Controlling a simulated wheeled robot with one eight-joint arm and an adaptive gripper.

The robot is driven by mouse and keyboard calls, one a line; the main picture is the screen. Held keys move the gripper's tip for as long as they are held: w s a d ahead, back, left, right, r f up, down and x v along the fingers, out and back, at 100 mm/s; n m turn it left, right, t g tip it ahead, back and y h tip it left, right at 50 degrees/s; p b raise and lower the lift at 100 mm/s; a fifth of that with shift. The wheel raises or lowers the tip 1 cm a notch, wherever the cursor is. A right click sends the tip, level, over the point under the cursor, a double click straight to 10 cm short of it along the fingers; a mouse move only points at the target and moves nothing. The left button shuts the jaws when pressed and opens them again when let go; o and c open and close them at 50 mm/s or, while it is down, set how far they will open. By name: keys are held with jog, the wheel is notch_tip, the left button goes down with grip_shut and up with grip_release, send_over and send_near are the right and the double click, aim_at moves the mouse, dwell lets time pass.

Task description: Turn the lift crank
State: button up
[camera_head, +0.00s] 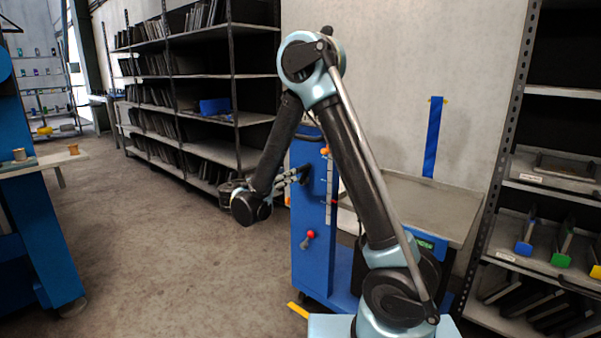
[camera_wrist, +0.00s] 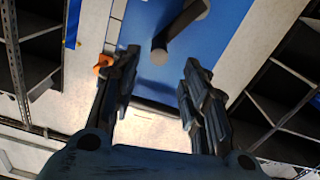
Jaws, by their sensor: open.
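The blue lift (camera_head: 312,262) stands behind my arm in the head view, with an upright column. In the wrist view its blue face (camera_wrist: 225,35) fills the upper middle. A dark crank (camera_wrist: 178,30) with a short round grip sticks out from this face. My gripper (camera_wrist: 160,88) is open, its two fingers spread and empty. The crank grip is ahead of the gap between the fingertips, apart from both fingers. In the head view my gripper (camera_head: 296,175) is close to the column, and the crank there is hard to make out.
A red-knobbed lever (camera_head: 310,236) is low on the lift. An orange piece (camera_wrist: 103,64) shows beside the left finger. Shelving (camera_head: 185,130) lines the back left and more (camera_head: 545,190) the right. The floor at left is clear.

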aim_at(301, 169)
jog(key=x, duration=0.9)
jog(key=shift+w+d, duration=0.25)
grip_shut()
jog(key=shift+a, duration=0.2)
jog(key=shift+d, duration=0.15)
jog(key=shift+w, duration=0.1)
